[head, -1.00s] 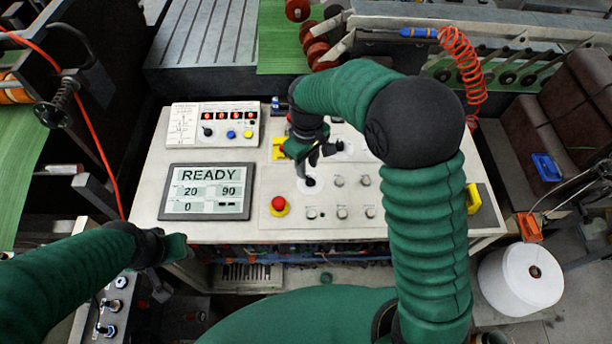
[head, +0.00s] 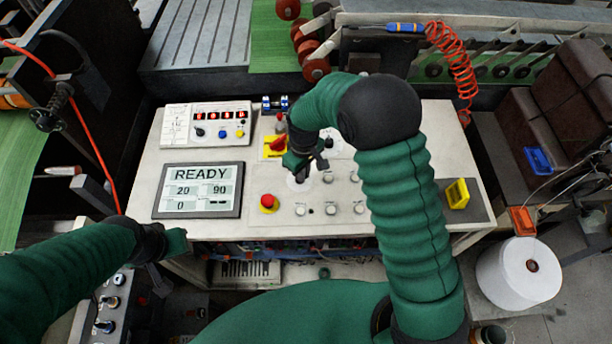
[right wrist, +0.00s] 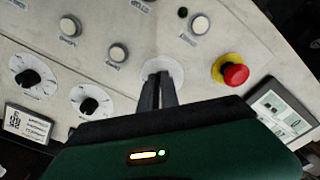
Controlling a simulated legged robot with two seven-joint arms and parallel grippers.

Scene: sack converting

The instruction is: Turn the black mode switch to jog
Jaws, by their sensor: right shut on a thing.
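The black mode switch sits on a white round dial plate (head: 297,184) on the control panel. My right gripper (head: 304,172) is down at this dial. In the right wrist view its two dark fingers (right wrist: 159,90) are close together over the dial plate (right wrist: 174,68), shut on the switch knob. The fingers hide the knob, so its pointer direction cannot be told. My left gripper (head: 172,244) hangs at the panel's front left edge, away from the switch; its finger opening is not clear.
A red emergency button (head: 267,201) is left of the dial; it also shows in the right wrist view (right wrist: 235,74). White push buttons (head: 330,209) lie to the right. A screen (head: 199,190) reads READY. A red-and-yellow switch (head: 275,146) stands behind. Two black knobs (right wrist: 89,105) are nearby.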

